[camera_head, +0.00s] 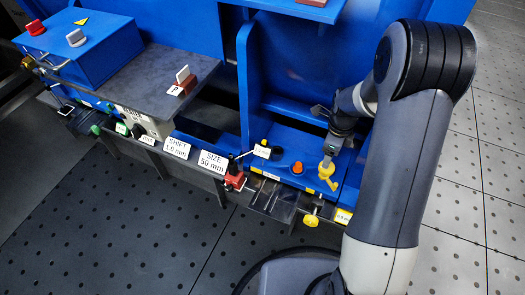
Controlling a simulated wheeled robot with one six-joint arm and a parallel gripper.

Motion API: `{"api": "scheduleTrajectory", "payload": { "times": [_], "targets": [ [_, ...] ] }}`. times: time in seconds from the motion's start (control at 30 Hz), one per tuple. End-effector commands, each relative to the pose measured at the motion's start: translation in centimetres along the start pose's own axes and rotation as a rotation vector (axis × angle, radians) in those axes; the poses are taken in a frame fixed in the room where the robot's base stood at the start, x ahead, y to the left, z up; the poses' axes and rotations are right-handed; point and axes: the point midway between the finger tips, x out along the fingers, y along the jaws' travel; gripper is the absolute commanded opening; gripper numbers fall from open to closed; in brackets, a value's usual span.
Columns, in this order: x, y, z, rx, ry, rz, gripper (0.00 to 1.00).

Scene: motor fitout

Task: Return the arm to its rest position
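My arm rises at the right of the head view and bends over, its wrist reaching down to the blue bench. My gripper (330,150) points down above the blue ledge, close to a yellow part (328,178). The fingers are small and dark here, and I cannot tell whether they touch the yellow part or are apart from it. I also cannot tell whether they are open or shut.
An orange knob (297,168) stands left of my gripper. A red clamp (235,181), a yellow knob (311,220) and white labels (212,162) line the front edge. A blue upright panel (250,85) stands behind. The dark floor (110,220) at the front left is clear.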

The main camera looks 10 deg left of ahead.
Motion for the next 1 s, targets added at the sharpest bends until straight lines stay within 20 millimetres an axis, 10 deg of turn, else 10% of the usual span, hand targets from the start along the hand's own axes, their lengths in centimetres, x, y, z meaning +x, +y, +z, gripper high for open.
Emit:
{"api": "scheduleTrajectory", "payload": {
  "times": [0.47,1.0],
  "targets": [
    [0.5,0.0,0.0,0.0,0.0,0.001,0.72],
    [7.5,-0.1,0.0,-0.027,-0.001,-0.003,0.72]
  ]
}}
